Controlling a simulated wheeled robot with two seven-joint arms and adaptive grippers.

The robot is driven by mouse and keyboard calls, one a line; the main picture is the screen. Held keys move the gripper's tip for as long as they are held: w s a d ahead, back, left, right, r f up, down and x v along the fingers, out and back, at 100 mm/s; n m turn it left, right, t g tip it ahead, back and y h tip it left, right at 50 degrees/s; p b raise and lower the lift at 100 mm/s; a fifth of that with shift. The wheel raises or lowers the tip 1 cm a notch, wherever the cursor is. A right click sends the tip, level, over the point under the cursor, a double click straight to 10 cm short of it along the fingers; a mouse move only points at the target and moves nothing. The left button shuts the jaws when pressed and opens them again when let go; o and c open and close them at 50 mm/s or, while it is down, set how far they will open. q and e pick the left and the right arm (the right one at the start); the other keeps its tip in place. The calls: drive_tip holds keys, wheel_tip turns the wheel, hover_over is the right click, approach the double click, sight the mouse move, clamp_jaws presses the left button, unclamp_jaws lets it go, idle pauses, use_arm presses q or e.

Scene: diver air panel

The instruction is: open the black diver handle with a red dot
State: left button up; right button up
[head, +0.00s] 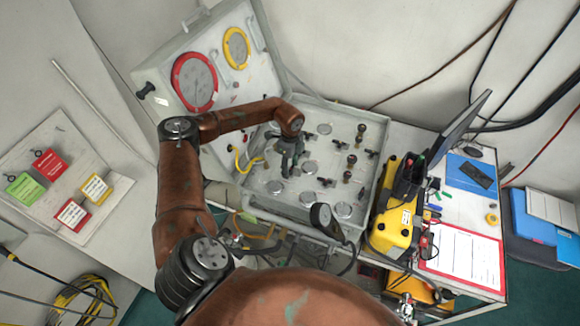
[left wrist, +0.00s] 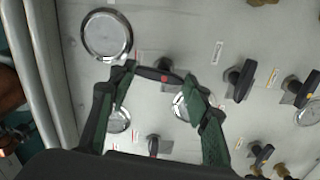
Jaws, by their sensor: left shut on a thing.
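The black diver handle with a red dot (left wrist: 160,76) is in the left wrist view, lying nearly level across the picture on the grey panel face. My left gripper (left wrist: 160,77) is shut on this handle, with one green-black finger at each end of it. In the head view my left gripper (head: 289,167) reaches down onto the air panel (head: 310,115), and its fingers hide the handle there. My right gripper does not show in either view.
Other black handles (left wrist: 241,80) and round gauges (left wrist: 107,34) sit close around on the panel. The raised lid (head: 213,40) stands behind left. A yellow case (head: 395,228) and a monitor (head: 460,125) stand to the right.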

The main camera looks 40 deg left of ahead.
sight(290, 170)
use_arm(q)
drive_tip(key=shift+n, duration=0.6)
drive_tip(key=o, duration=1.2)
drive_tip(key=shift+c, duration=0.2)
drive_tip(key=shift+r, duration=0.1)
wheel_tip(290, 170, up, 12)
